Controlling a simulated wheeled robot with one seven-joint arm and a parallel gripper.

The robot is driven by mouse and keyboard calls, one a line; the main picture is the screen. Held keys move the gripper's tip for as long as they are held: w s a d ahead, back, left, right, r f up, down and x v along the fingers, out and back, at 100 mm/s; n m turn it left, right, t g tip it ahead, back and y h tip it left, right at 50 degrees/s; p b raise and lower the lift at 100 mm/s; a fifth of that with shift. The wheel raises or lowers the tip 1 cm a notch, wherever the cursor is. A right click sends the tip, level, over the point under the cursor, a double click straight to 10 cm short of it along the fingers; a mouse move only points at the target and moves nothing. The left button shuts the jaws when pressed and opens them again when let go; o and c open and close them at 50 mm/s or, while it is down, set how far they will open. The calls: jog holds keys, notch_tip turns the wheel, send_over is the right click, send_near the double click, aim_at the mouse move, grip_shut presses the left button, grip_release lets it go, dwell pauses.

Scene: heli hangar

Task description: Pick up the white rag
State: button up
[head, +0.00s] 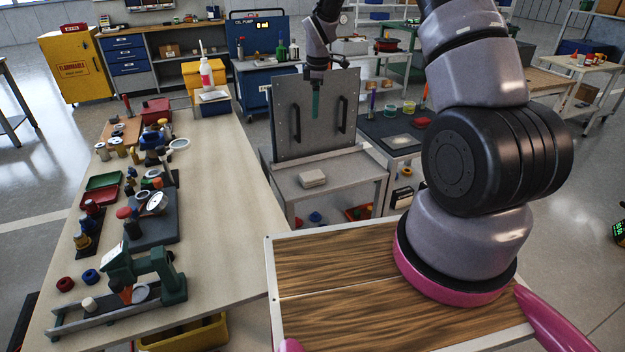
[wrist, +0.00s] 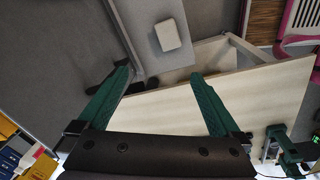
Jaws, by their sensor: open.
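The white rag (head: 312,178) is a small folded, pale block-like pad. It lies flat on the top of a grey cart (head: 338,192), in front of an upright grey panel. In the wrist view the rag (wrist: 167,34) is at the top centre, beyond the fingertips. My gripper (head: 315,107) hangs in front of the panel in the head view, above the rag and apart from it. In the wrist view my gripper (wrist: 159,76) has its two green fingers spread wide, with nothing between them.
The upright panel (head: 345,88) with two dark handles stands close behind the rag. A long pale workbench (head: 235,185) crowded with tools and parts is at the left. A dark-topped cart (head: 376,130) with small jars stands at the right. The cart top around the rag is clear.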

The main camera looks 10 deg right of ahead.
aim_at(310, 175)
jog(key=f+n, duration=0.1)
jog(key=f, duration=0.6)
jog(key=a+f+n+g, duration=0.1)
jog(key=f+n, duration=0.1)
jog(key=f, duration=0.6)
jog(key=w+a+f+n, duration=0.1)
jog(key=f+n, duration=0.1)
jog(key=f, duration=0.6)
jog(key=shift+w+f, duration=0.1)
jog(key=shift+f, duration=3.2)
jog(key=shift+c, duration=0.3)
jog(key=shift+s, duration=0.2)
jog(key=c, duration=1.1)
notch_tip(310, 175, up, 10)
jog(key=shift+r, duration=0.1)
jog(key=shift+c, duration=0.2)
